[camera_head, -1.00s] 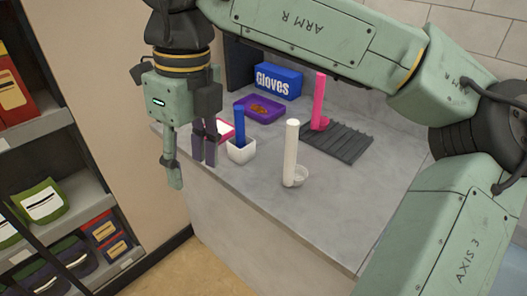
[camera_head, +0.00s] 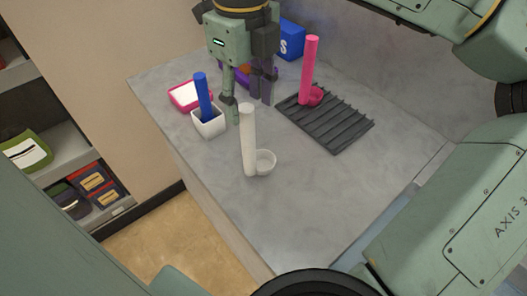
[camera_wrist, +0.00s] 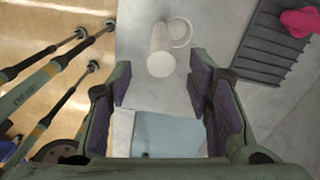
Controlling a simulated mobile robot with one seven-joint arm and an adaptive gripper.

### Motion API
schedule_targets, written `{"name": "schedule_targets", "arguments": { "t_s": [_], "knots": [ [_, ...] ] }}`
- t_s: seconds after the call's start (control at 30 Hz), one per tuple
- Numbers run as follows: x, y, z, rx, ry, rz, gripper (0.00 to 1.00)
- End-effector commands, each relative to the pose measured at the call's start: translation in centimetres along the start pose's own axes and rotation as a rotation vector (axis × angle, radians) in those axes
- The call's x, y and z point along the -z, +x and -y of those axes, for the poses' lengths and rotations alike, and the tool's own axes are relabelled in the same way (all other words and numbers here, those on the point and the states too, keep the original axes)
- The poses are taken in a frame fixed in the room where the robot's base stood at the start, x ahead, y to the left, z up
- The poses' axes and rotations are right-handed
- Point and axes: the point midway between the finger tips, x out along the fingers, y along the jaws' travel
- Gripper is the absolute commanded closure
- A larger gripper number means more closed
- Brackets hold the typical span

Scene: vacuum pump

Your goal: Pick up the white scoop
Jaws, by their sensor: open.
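The white scoop (camera_head: 248,140) stands with its handle upright on the grey counter, its small round cup (camera_head: 264,162) at the foot on the right side. My gripper (camera_head: 252,108) is open and empty, above the counter behind the scoop in the head view. In the wrist view its two fingers (camera_wrist: 160,82) stand wide apart with purple pads, and nothing is between them. The scoop appears apart from the fingers.
A white cup (camera_head: 208,124) holding a blue scoop (camera_head: 203,95) stands left of the white scoop. A pink scoop (camera_head: 310,70) stands on a dark ribbed mat (camera_head: 330,125) to the right. A pink tray (camera_head: 186,97) lies behind left. The front counter is clear.

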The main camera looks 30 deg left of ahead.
Motion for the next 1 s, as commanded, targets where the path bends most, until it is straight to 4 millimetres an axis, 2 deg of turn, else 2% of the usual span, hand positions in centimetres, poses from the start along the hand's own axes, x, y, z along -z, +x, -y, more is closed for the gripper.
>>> {"name": "schedule_targets", "arguments": {
  "t_s": [0.1,0.37,0.6,0.9,1.0],
  "knots": [
    [0.0,1.6,0.0,-0.001,0.001,-0.001,0.54],
    [-0.2,3.7,0.0,-0.003,-0.002,-0.002,0.54],
    [-0.5,7.1,0.1,-0.002,0.0,0.0,0.54],
    [-0.5,7.7,0.1,0.0,0.001,0.002,0.54],
    [-0.5,7.7,0.1,0.0,0.001,0.002,0.6]
  ]
}}
